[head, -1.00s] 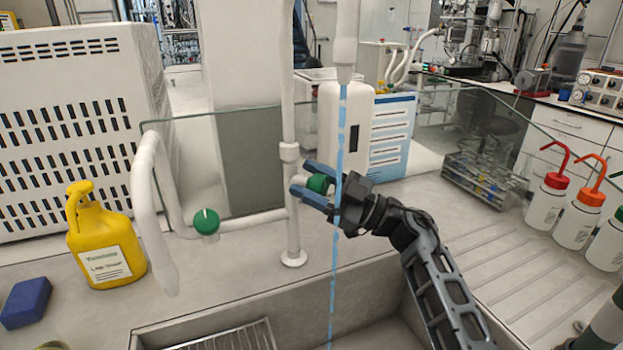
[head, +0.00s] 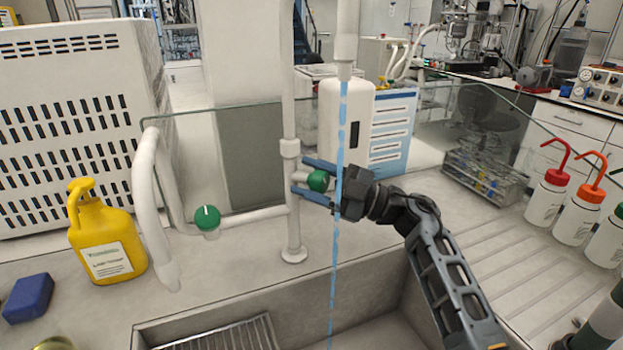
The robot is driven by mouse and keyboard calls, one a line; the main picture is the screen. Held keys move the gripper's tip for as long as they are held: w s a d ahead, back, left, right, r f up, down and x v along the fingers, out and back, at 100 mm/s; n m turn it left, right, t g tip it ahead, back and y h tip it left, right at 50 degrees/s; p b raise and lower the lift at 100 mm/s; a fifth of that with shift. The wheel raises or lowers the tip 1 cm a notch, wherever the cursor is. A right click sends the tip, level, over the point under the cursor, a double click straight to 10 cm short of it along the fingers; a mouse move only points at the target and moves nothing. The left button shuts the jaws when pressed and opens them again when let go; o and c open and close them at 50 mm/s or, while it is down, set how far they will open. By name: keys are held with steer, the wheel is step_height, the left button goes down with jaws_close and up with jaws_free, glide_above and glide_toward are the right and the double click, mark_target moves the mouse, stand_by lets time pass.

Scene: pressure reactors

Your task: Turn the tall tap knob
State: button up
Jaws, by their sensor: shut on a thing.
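The tall tap (head: 290,149) is a white upright pipe behind the sink, with its spout (head: 345,55) high above the basin. A green knob (head: 318,180) sticks out from its right side. My gripper (head: 313,179) reaches in from the right, with one blue finger above the knob and one below, shut on it. My gripper's body hides part of the knob's right side. A dashed blue stream (head: 336,260) runs from the spout into the sink, passing in front of my gripper.
A second green knob (head: 207,217) sits on the lower, curved white tap (head: 157,195) at left. A yellow bottle (head: 105,235) and blue sponge (head: 27,298) stand further left. A glass screen (head: 235,150) is behind. Wash bottles (head: 548,195) and a glassware rack (head: 485,172) stand right.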

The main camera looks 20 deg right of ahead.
mark_target(327, 186)
steer(key=o, duration=1)
steer(key=shift+c, duration=0.2)
steer(key=b+v, duration=0.1)
steer(key=v, duration=0.5)
steer(key=shift+s+d+f, duration=0.2)
steer(key=shift+d, duration=0.05)
steer(key=shift+s+d+f, duration=0.1)
steer(key=shift+s+d, duration=0.25)
steer(key=shift+d, duration=0.1)
